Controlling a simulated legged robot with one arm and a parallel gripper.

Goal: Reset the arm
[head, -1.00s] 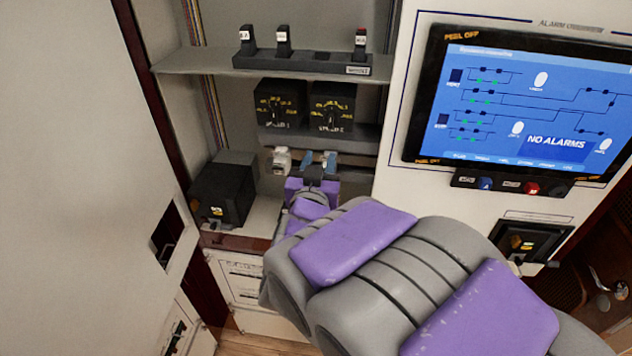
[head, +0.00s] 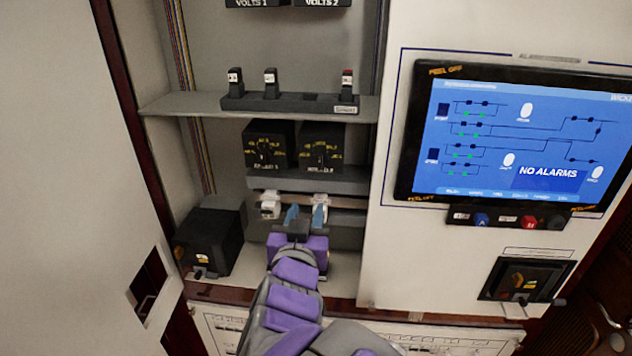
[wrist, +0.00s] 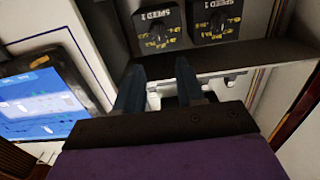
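My gripper (head: 305,214) has two blue-grey fingers and a purple body. It is in the cabinet's lower bay, in front of a rail below the two dial units. In the wrist view the fingers (wrist: 158,85) stand apart with nothing clearly between them. A small white block (head: 270,205) on the rail is just left of the gripper. Another white part (head: 320,199) is behind the right finger, partly hidden. In the wrist view a pale bar lies behind the fingers. I cannot tell whether the fingers touch anything.
Dial units (head: 268,145) and (head: 321,146) sit above the gripper, under a shelf (head: 180,104) carrying several switches. A black box (head: 208,243) stands at the left. A screen (head: 515,135) reading "NO ALARMS" is at the right. A pale panel (head: 70,180) fills the left side.

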